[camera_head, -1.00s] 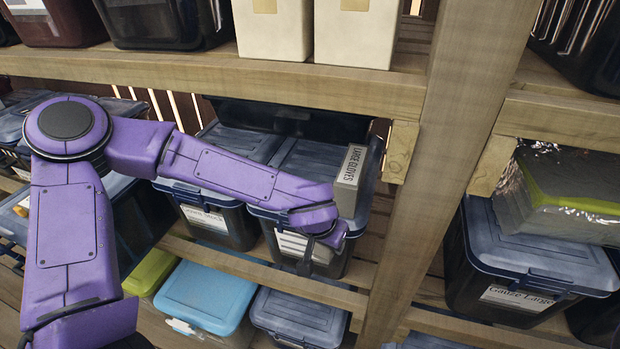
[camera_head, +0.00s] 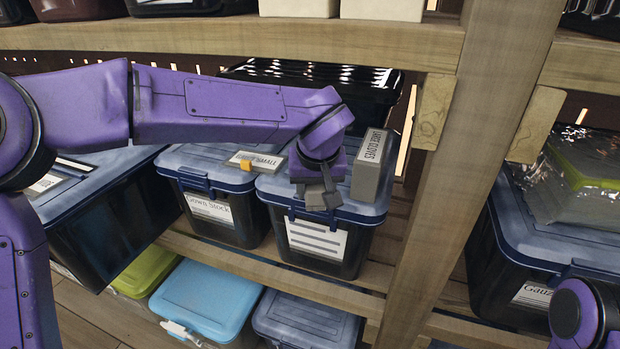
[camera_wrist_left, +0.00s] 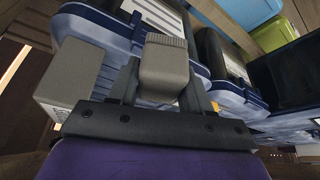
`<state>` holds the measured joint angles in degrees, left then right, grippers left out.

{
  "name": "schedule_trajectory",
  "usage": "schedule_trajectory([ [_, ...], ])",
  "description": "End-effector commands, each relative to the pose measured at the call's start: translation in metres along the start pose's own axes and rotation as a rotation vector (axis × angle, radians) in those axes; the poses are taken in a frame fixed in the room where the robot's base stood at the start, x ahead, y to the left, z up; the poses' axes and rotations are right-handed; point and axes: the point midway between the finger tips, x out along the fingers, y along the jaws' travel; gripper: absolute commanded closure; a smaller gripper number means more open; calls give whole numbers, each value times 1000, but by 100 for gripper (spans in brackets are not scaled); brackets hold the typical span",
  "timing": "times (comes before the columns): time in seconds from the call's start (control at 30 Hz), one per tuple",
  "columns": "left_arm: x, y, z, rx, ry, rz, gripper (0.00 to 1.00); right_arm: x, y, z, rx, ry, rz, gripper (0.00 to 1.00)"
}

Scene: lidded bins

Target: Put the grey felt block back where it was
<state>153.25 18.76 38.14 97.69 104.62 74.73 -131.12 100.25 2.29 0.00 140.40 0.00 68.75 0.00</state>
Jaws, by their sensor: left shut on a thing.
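My left gripper (camera_head: 318,186) is shut on a small grey block (camera_wrist_left: 165,68), the felt block. In the left wrist view the block sits between the two dark fingers. In the head view the gripper hangs over the front part of the blue lid (camera_head: 357,208) of a dark bin with a striped white label (camera_head: 316,240). Whether the block touches the lid cannot be told. A grey box marked "Large Gloves" (camera_head: 372,165) stands on the same lid, right of the gripper; it shows at left in the left wrist view (camera_wrist_left: 72,75). My right gripper is out of view.
A "Gown Stock" bin (camera_head: 212,212) stands to the left, with a labelled grey box (camera_head: 257,161) and orange piece on its lid. A black bin (camera_head: 345,80) is behind. A wooden post (camera_head: 440,190) rises at right. A turquoise-lidded bin (camera_head: 205,297) is below.

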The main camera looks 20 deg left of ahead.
Motion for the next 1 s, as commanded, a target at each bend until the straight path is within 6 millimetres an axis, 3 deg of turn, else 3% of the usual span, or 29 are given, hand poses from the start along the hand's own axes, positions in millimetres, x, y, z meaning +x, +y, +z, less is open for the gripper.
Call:
schedule_trajectory([
  [0.03, 3, 0, -17, -4, -1, -2, 83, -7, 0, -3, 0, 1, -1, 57],
  [0.2, 24, 0, -65, -1, 0, -2, 83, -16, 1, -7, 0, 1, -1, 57],
  [0.5, 48, 0, -120, 1, 1, -1, 83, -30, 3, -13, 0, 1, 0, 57],
  [0.7, 57, 0, -134, 3, 0, 0, 83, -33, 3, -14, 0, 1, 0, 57],
  [0.9, 86, 0, -123, 6, 0, -2, 83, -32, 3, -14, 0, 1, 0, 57],
  [1.0, 90, 0, -121, 4, 0, 0, 83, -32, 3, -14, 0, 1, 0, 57],
])
